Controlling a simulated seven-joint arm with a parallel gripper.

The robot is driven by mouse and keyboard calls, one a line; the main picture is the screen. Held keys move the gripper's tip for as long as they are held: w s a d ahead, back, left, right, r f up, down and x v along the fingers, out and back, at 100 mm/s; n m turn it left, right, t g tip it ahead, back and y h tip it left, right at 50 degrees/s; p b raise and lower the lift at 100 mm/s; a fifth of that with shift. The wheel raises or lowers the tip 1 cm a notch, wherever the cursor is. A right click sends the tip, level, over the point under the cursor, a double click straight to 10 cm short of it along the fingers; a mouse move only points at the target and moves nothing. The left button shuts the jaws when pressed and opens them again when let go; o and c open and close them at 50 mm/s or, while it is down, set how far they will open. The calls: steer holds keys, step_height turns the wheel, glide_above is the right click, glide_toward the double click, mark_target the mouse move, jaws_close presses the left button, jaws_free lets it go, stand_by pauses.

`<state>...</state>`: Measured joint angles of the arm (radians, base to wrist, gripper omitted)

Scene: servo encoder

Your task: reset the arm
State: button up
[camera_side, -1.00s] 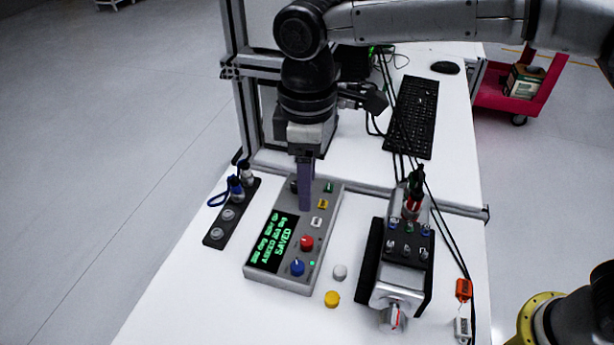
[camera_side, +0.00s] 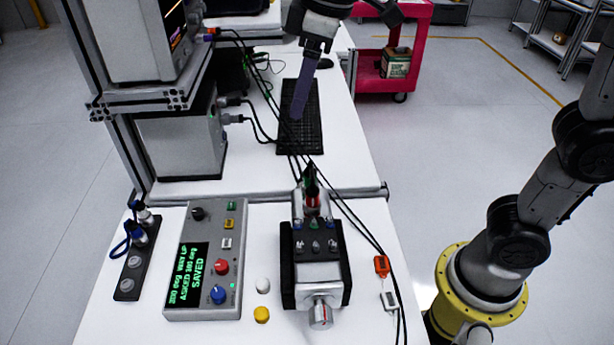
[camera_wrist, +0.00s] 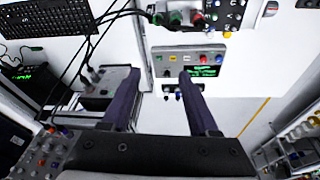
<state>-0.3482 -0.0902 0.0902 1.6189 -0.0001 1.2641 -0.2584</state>
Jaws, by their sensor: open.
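My gripper (camera_side: 297,112) hangs in the air at the back of the bench, its purple fingers in front of the black keyboard in the side view. In the wrist view my gripper (camera_wrist: 157,80) is open, with nothing between its two fingers. The grey control box (camera_side: 230,265) lies at the front left, well apart from the gripper. Its screen (camera_side: 188,275) shows green text ending in "SAVED". The servo fixture (camera_side: 318,271), with a silver knob at its front, stands to the right of the box.
A black strip (camera_side: 128,282) with blue-capped parts lies left of the box. A white button (camera_side: 263,285) and a yellow button (camera_side: 261,314) lie between box and fixture. Dark cables (camera_side: 350,220) run down the bench. A rack with instruments (camera_side: 180,140) stands at the back left.

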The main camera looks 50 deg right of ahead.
steer(key=s+d+f+m+t, duration=0.2)
steer(key=s+d+m, duration=0.2)
steer(key=s+d, duration=0.75)
steer(key=s+f+m+h, duration=0.1)
steer(key=s+f+m, duration=0.2)
steer(key=s+f, duration=0.3)
step_height(320, 180, down, 2)
steer(key=shift+d+t, duration=0.4)
